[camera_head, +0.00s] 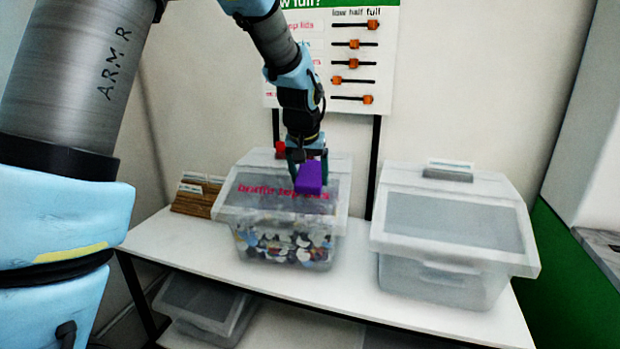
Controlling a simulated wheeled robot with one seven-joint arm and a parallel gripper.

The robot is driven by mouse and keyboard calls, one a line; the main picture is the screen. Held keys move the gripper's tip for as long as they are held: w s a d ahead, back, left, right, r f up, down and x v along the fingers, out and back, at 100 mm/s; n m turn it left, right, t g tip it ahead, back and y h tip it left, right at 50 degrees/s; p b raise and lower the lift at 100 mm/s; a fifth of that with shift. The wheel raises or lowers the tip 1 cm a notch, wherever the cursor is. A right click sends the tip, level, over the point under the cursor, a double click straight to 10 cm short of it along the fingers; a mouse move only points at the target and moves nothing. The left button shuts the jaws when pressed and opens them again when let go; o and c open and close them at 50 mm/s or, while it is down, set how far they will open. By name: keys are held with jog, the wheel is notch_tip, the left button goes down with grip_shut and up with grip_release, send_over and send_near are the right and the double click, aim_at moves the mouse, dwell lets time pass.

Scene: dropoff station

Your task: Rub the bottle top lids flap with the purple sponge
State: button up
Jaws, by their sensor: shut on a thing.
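The purple sponge (311,177) is held in my gripper (304,166), which is shut on it and points down. The sponge is over the upper right part of the grey flap (258,188) of the bottle top lids bin. I cannot tell whether it touches the flap. Red lettering on the flap shows beside and below the sponge, part of it covered. My gripper's fingertips are partly hidden by the sponge.
A second clear bin (440,285) with a grey flap and a small label holder on top stands to the right. Brown card dividers (192,200) stand at the left. A board with orange sliders (385,60) is behind. Bare table (352,262) lies between the bins.

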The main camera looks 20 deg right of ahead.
jog(key=shift+s+a+r, duration=0.1)
jog(key=shift+r, duration=0.2)
jog(key=shift+r, duration=0.1)
jog(key=shift+p+v, duration=0.75)
jog(key=shift+v, duration=0.6)
